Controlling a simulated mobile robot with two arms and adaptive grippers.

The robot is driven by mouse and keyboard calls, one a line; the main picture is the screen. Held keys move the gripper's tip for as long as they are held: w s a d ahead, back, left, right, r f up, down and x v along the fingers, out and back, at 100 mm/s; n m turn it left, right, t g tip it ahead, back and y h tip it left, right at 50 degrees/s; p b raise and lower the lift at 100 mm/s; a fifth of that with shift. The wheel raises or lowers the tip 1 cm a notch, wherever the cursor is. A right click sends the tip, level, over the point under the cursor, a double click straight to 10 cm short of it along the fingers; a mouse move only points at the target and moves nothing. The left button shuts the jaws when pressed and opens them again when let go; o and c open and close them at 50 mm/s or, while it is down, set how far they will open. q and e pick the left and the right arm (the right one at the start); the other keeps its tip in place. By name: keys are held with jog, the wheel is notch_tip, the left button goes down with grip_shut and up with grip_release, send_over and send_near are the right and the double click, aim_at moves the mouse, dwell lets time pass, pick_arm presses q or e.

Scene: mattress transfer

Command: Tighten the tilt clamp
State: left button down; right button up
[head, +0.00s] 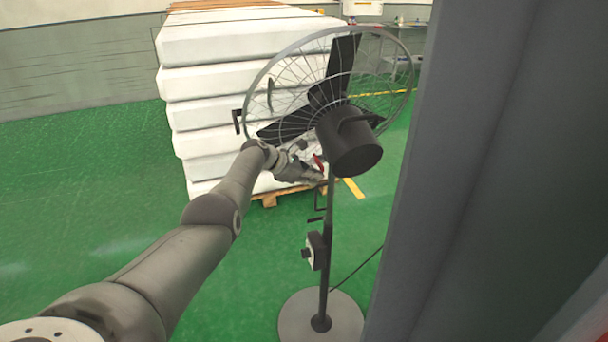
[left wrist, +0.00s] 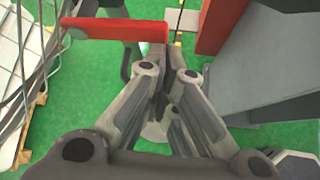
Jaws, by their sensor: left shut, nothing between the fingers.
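A black pedestal fan (head: 349,147) with a round wire cage stands in front of me. The red lever of its tilt clamp (head: 319,162) shows small beside the pole, just under the motor housing. In the left wrist view the red lever (left wrist: 115,30) lies across the top as a flat bar. My left gripper (head: 312,174) reaches in from the left to the lever's level by the pole. In the left wrist view its closed fingertips (left wrist: 158,58) are at the right end of the lever; I cannot tell whether they touch. My right gripper is not in view.
A stack of white mattresses (head: 210,88) on a wooden pallet (head: 268,199) stands behind the fan. A large grey upright surface (head: 480,170) fills the right side. The fan's round base (head: 345,318) rests on the green floor, which is open at left.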

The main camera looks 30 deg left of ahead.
pick_arm(q)
jog(key=shift+w+r, duration=0.1)
jog(key=shift+r, duration=0.25)
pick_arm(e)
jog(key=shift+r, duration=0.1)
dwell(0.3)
pick_arm(q)
jog(key=shift+r, duration=0.1)
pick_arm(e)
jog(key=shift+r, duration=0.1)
